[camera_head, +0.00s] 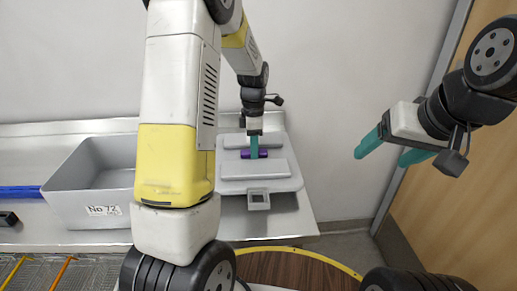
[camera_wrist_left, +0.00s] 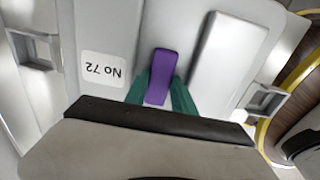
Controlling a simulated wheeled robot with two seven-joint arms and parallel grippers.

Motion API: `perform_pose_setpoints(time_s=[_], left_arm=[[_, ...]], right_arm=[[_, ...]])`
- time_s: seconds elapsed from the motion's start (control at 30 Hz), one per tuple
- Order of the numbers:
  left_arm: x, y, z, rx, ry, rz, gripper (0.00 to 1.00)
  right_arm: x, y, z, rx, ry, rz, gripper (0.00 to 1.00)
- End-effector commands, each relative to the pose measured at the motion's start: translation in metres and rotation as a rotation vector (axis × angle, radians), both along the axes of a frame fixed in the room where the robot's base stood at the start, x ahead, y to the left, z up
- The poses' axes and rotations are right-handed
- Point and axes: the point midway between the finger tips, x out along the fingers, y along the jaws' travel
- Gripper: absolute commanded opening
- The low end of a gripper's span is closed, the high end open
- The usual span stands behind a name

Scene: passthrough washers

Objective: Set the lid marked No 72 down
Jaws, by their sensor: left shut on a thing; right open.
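The grey lid (camera_head: 255,187) with a purple handle (camera_head: 263,154) is over the right end of the metal counter. In the left wrist view the lid's label (camera_wrist_left: 104,69) reads No 72, beside the purple handle (camera_wrist_left: 161,75). My left gripper (camera_head: 254,152) points down and is shut on the handle; its teal fingers also flank it in the left wrist view (camera_wrist_left: 160,95). The lid looks level and close to the counter; I cannot tell whether it touches. My right gripper (camera_head: 388,150) is open and empty, in the air at the right.
A grey open bin (camera_head: 70,215) labelled No 72 stands on the metal counter (camera_head: 40,136), left of my left arm. A blue bar (camera_head: 20,192) and a small black object (camera_head: 8,219) lie at the far left. A wire rack (camera_head: 60,275) is in front. A wooden door (camera_head: 450,190) is at right.

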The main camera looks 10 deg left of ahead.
Motion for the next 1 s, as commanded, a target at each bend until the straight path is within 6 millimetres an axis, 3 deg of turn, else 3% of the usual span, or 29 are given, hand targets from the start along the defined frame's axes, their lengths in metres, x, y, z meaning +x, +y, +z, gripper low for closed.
perform_pose_setpoints(time_s=[0.43,0.8,0.83,0.93,1.0], left_arm=[[0.0,0.0,-0.043,-0.001,0.0,0.001,0.0],[0.001,0.0,-0.047,0.0,-0.003,-0.001,0.0],[0.0,0.0,-0.049,-0.001,-0.001,-0.001,0.33],[0.0,0.0,-0.048,-0.001,-0.001,-0.001,0.52],[0.0,0.0,-0.048,-0.001,-0.001,-0.001,0.52]], right_arm=[[0.0,0.0,0.0,0.0,0.0,0.0,0.73],[0.0,0.0,0.0,0.0,0.0,0.0,0.73],[0.0,0.0,0.0,0.0,0.0,0.0,0.73],[0.0,0.0,0.0,0.0,0.0,0.0,0.73],[0.0,0.0,0.0,0.0,0.0,0.0,0.73]])
